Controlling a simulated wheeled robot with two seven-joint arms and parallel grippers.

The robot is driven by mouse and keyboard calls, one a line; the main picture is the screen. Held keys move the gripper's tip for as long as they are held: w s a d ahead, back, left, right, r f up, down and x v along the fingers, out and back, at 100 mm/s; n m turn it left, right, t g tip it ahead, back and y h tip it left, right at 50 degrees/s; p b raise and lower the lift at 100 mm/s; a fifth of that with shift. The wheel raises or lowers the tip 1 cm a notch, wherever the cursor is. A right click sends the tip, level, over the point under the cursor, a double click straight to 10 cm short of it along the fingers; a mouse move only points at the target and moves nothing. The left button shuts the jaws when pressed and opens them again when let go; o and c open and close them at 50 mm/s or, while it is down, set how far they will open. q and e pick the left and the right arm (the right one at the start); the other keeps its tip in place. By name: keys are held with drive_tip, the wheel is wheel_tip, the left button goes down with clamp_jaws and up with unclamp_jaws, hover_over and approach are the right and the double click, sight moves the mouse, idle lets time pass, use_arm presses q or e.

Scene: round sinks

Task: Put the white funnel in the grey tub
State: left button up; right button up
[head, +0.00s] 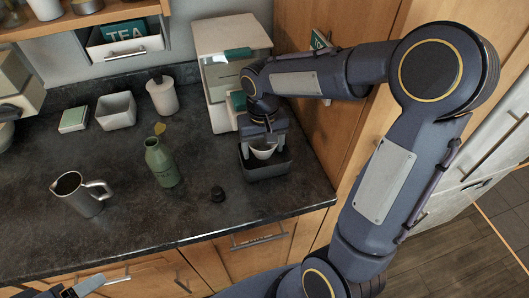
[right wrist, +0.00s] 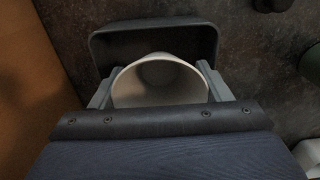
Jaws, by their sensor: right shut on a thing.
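The white funnel (head: 263,151) is between the fingers of my right gripper (head: 263,139), which is shut on it. In the right wrist view the funnel (right wrist: 160,84) shows its wide round mouth, with a finger of the gripper (right wrist: 160,78) on each side. The dark grey tub (head: 268,171) stands on the counter below the funnel; its rim (right wrist: 150,25) also shows in the wrist view. The funnel overlaps the tub in both views; I cannot tell how far its lower end is above the tub floor. Part of my left gripper (head: 88,286) shows at the lower left; its fingers are unclear.
A coffee machine (head: 228,62) stands behind the tub. A green bottle (head: 160,163), a small dark knob-like object (head: 217,194) and a metal jug (head: 80,194) stand to the left. A white canister (head: 162,96) and square pot (head: 116,111) are farther back. Wooden cabinet panels rise at the right.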

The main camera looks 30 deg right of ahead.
drive_tip(key=shift+d+f, duration=0.2)
drive_tip(key=shift+f, duration=1.6)
drive_tip(key=shift+f, duration=0.1)
drive_tip(key=shift+f, duration=0.15)
drive_tip(key=o, duration=0.8)
drive_tip(key=shift+c, duration=0.2)
wheel_tip(320, 180, up, 12)
drive_tip(key=n+t+y, duration=0.1)
drive_tip(key=t+y, duration=0.3)
drive_tip(key=t, duration=0.2)
approach(265, 155)
drive_tip(key=s+a+f, duration=0.2)
drive_tip(key=s+a, duration=0.3)
drive_tip(key=s, duration=0.4)
drive_tip(key=shift+a+f, duration=0.4)
